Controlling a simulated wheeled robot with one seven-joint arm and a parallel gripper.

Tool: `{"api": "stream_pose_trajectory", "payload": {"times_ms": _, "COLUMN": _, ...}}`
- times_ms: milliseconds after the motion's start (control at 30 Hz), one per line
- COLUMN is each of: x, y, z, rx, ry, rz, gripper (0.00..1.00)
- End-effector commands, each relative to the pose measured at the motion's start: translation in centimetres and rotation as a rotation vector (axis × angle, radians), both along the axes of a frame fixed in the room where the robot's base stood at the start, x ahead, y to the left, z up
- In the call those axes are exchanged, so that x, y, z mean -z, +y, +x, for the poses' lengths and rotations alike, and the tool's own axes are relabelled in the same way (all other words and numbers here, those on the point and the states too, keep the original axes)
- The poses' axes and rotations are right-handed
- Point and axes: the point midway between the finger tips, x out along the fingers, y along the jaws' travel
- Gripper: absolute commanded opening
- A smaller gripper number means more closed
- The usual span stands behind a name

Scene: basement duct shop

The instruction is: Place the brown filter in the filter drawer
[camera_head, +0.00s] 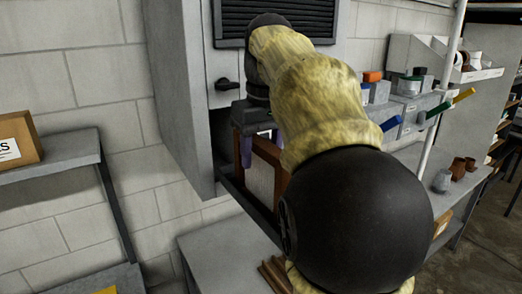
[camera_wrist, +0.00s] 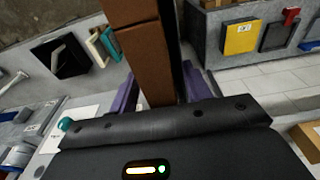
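The brown filter (camera_head: 261,179) has a brown frame and a pale face and stands upright at the grey cabinet's open lower bay. My gripper (camera_head: 258,143) is above it, with purple fingers at either side of its top. In the wrist view the filter's brown edge (camera_wrist: 146,62) runs between the two purple fingers (camera_wrist: 160,95), which appear shut on it. The filter drawer (camera_head: 247,202) shows as a dark-edged tray below the bay. The filter's lower end is behind the drawer's edge; I cannot tell whether it touches the bottom. My arm hides the right side.
The grey cabinet (camera_head: 183,90) has a black handle and a louvre. A grey bench (camera_head: 215,250) is below. Shelves with bins (camera_head: 405,85) and colored-handled tools are at the right. A cardboard box (camera_head: 20,140) sits on a left shelf (camera_head: 55,155).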

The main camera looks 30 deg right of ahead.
Motion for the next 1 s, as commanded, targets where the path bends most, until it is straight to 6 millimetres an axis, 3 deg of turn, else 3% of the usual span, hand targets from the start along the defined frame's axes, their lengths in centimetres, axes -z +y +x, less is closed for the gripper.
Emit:
{"api": "stream_pose_trajectory", "payload": {"times_ms": 367, "x": -0.7, "y": 0.0, "z": 0.0, "rx": 0.000, "ry": -0.002, "rz": -0.001, "gripper": 0.49}}
{"api": "stream_pose_trajectory", "payload": {"times_ms": 1000, "x": -9.0, "y": -0.1, "z": -0.9, "rx": 0.002, "ry": -0.002, "rz": -0.002, "gripper": 0.49}}
